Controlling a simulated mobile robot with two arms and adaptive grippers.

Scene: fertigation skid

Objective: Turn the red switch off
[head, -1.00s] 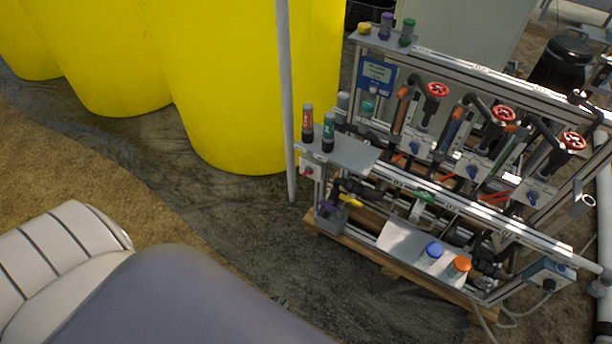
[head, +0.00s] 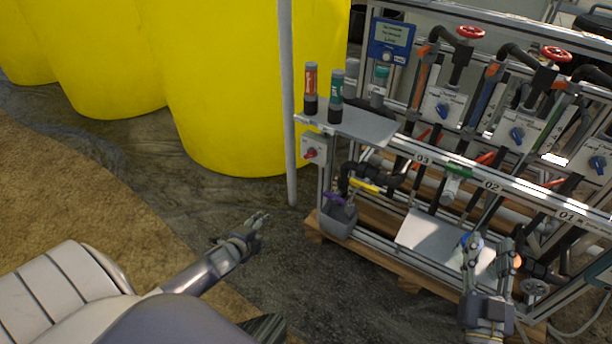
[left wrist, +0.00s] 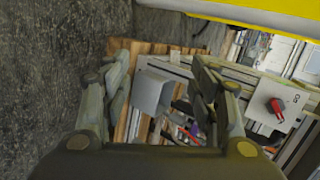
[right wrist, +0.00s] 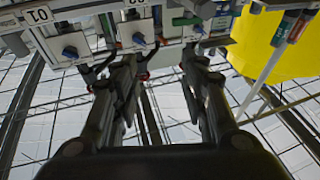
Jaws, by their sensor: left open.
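The red switch (head: 311,153) is a small red knob on a pale grey box at the left end of the skid, below the shelf. It also shows at the right of the left wrist view (left wrist: 277,107), on its light plate, with the knob slanted. My left gripper (head: 262,220) is open and empty, below and to the left of the switch and apart from it. Its two fingers stand wide apart in the left wrist view (left wrist: 160,75). My right gripper (head: 487,248) is open, in front of the lower shelf at the right, away from the switch.
A grey upright pole (head: 287,110) stands just left of the switch. Bottles stand on the upper shelf (head: 365,126). Yellow tanks (head: 225,90) stand behind. The dark ground at left is clear.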

